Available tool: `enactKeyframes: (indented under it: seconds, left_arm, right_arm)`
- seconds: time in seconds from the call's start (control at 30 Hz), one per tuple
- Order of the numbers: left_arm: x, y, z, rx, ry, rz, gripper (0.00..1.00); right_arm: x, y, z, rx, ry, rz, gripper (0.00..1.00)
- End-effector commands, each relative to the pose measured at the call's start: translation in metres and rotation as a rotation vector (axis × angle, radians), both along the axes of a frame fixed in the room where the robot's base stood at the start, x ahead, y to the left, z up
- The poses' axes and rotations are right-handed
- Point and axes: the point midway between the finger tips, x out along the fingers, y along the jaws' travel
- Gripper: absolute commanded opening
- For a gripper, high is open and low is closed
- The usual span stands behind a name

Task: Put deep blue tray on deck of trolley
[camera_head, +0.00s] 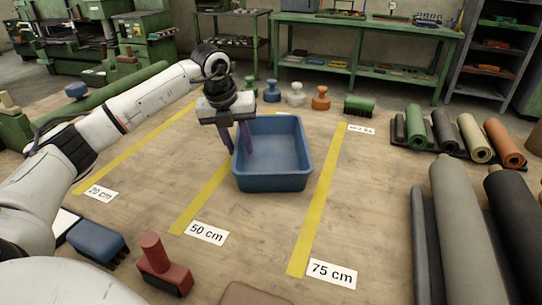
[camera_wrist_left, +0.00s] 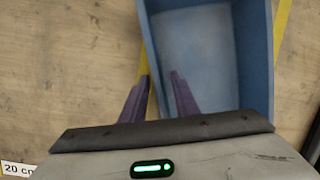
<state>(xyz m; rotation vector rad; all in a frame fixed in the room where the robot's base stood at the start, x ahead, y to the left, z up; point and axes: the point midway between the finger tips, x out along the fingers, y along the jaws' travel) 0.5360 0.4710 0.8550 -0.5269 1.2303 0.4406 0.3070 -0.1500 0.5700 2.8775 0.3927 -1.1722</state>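The deep blue tray (camera_head: 273,182) is an open, empty rectangular tub. It sits upright on the wooden bench top between the 50 cm and 75 cm yellow lines. My left gripper (camera_head: 239,148) is at its left wall, pointing down. Its two purple fingers are apart, one outside the wall and one inside the tray. In the left wrist view the tray (camera_wrist_left: 205,40) fills the right half, and its left wall runs between the fingers of the gripper (camera_wrist_left: 158,80). I cannot tell whether a finger touches the wall. No trolley and no right gripper are in view.
Rolled sheets (camera_head: 472,138) and long grey and black rolls (camera_head: 468,220) lie on the right. A red-handled stamp (camera_head: 160,262) and a blue brush (camera_head: 96,242) are at the front left. Several small knobbed pieces (camera_head: 296,94) stand behind the tray. Bench space right of the tray is clear.

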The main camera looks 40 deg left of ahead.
Motion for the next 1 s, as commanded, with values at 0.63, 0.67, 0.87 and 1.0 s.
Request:
enactKeyframes:
  seconds: [0.63,0.67,0.87,1.0]
  left_arm:
    - [0.000,0.000,0.001,0.000,-0.003,0.000,0.00]
    - [0.000,0.000,0.001,0.000,-0.003,0.000,0.00]
    - [0.001,0.000,0.019,0.000,-0.006,0.001,0.00]
    - [0.002,-0.001,0.048,-0.001,-0.007,0.000,0.00]
  right_arm:
    - [0.001,-0.001,-0.002,-0.005,0.002,0.002,0.22]
    - [0.000,-0.001,-0.002,-0.005,0.003,0.002,0.22]
    - [-0.004,-0.002,-0.002,-0.006,0.012,0.001,0.22]
    - [-0.006,-0.002,0.001,-0.008,0.017,0.002,0.22]
